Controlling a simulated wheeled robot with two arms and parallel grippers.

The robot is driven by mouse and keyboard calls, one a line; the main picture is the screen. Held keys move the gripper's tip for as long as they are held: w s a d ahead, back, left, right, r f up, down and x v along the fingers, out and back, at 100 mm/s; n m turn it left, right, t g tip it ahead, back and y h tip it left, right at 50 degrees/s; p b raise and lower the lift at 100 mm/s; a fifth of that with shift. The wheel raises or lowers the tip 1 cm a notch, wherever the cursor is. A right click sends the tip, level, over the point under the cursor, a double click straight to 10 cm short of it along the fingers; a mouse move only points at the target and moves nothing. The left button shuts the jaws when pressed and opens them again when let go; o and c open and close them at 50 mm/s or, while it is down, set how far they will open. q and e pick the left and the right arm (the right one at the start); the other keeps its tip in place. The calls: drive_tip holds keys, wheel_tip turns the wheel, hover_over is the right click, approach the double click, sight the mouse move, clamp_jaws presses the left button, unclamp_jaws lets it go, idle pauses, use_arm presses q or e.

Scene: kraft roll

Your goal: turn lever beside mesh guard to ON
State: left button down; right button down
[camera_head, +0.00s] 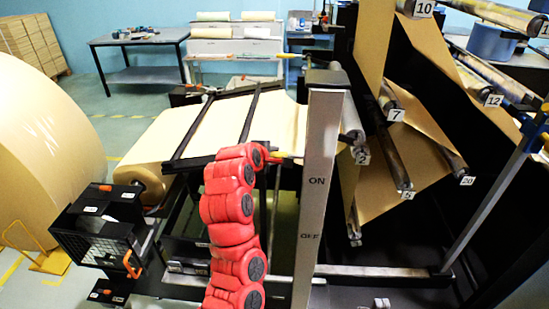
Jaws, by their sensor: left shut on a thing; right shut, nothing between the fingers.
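My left arm, red and jointed, rises through the middle of the view. Its gripper (272,157) is at the top end, partly hidden by the arm, shut on what looks like the lever (284,155), a small reddish bar. The bar lies beside a grey upright post (322,135), roughly level and slightly above the ON label (317,181) in the picture. The OFF label (310,236) is lower on the post. A black box with a pale mesh-like panel (104,248) stands at lower left; I cannot tell whether this is the mesh guard. My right gripper is not in view.
A large kraft roll (38,150) fills the left side. Kraft paper (196,128) runs over the machine behind my arm. Numbered rollers (392,150) and dark frames crowd the right. An orange handle (133,265) sticks out of the black box. A table (140,42) stands at the back.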

use_arm(q)
drive_tip(key=shift+a+r, duration=0.1)
drive_tip(key=shift+r, duration=0.15)
drive_tip(key=c, duration=0.7)
unclamp_jaws()
drive_tip(key=shift+o, duration=0.2)
drive_tip(key=shift+s, duration=0.25)
drive_tip(key=v, duration=1.7)
drive_tip(key=shift+d+p, duration=0.25)
drive_tip(key=shift+p, duration=0.2)
